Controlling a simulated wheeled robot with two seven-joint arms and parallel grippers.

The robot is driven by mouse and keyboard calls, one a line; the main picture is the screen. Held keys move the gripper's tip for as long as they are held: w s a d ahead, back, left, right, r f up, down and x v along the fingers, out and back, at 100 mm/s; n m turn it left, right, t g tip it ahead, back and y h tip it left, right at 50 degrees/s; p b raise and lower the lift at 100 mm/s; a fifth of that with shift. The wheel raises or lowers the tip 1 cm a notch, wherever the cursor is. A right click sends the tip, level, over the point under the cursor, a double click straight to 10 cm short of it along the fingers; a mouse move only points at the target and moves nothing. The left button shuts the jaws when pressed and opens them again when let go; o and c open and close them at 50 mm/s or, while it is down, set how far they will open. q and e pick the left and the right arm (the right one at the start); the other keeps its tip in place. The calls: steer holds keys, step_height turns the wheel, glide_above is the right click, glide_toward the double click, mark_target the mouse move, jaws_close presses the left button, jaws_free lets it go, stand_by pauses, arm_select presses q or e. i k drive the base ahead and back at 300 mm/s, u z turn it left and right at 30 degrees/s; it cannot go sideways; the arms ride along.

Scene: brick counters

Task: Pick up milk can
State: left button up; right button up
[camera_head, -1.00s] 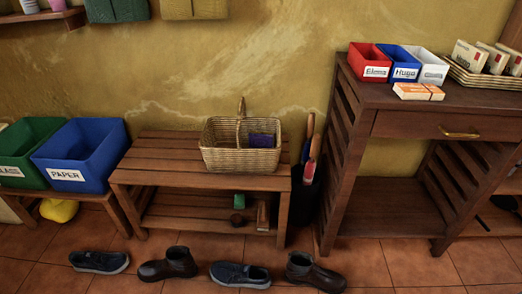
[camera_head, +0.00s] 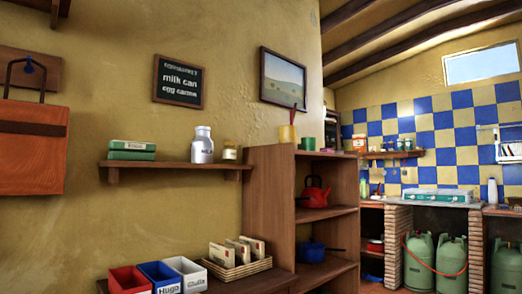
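The milk can (camera_head: 202,146) is a silvery-white can with a narrower neck and dark lettering on its side. It stands upright on a wooden wall shelf (camera_head: 178,165), left of the middle of the head view. Green books (camera_head: 131,150) lie to its left, and a small jar (camera_head: 229,151) with a light lid stands just to its right. A dark chalkboard (camera_head: 179,82) above the shelf carries the words "milk can". Neither gripper shows in the head view.
Below the shelf are red, blue and white bins (camera_head: 160,278) and a wicker tray (camera_head: 238,266) of packets. A tall wooden shelf unit (camera_head: 270,207) stands to the right, holding a red kettle (camera_head: 315,192). Further right are brick counters (camera_head: 397,245) with green gas cylinders (camera_head: 451,262).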

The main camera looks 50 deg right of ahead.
mark_target(202, 146)
steer(key=z, duration=1.25)
